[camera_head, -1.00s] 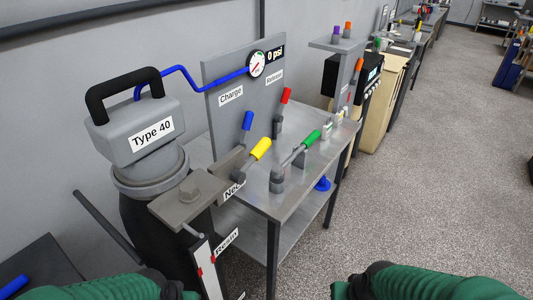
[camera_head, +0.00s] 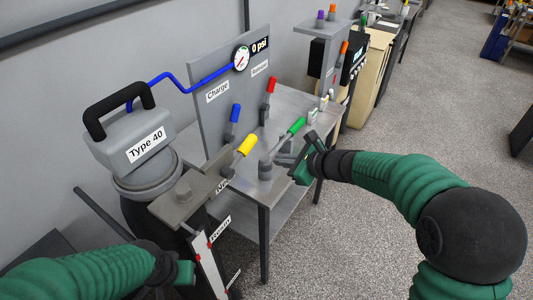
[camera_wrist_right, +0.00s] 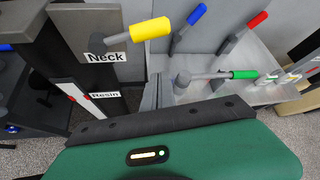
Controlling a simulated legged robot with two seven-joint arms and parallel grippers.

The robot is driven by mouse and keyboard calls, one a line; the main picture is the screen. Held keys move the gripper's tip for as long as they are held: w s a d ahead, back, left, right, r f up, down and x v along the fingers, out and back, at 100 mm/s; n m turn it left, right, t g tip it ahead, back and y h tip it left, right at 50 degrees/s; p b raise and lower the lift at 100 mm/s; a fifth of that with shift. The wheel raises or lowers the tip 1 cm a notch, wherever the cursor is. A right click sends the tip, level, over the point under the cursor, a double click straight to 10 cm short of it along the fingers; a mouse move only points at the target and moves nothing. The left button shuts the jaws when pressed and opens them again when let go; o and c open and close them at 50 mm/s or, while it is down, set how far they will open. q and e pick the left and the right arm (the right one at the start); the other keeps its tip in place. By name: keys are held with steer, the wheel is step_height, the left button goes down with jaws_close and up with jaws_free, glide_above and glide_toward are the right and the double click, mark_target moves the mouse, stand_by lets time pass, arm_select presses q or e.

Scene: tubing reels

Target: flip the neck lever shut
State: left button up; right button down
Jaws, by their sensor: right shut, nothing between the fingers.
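The neck lever has a yellow handle (camera_head: 246,146) on a grey shaft, tilted up and to the right, at the table's near left corner. In the right wrist view its yellow handle (camera_wrist_right: 151,29) lies at the top, pointing right, beside the "Neck" label (camera_wrist_right: 107,57). My right gripper (camera_head: 284,155) is shut and empty, to the right of the yellow handle and apart from it, close by the green-handled lever (camera_head: 297,126). My left arm's end (camera_head: 182,272) shows at the lower left; its fingers cannot be made out.
Blue (camera_head: 235,113) and red (camera_head: 271,85) levers stand before the grey panel (camera_head: 208,122) with a gauge (camera_head: 242,58) at 0 psi. A grey plate (camera_head: 184,202) with a bolt lies in front. Floor is free at right.

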mark_target(240, 155)
steer(key=w+a+f+p, duration=0.1)
steer(key=w+a+p, duration=0.3)
steer(key=w+a, duration=0.1)
steer(key=shift+a, duration=0.85)
steer(key=shift+w+d+f, duration=0.1)
steer(key=shift+w+f, duration=0.1)
steer(key=shift+w, duration=0.05)
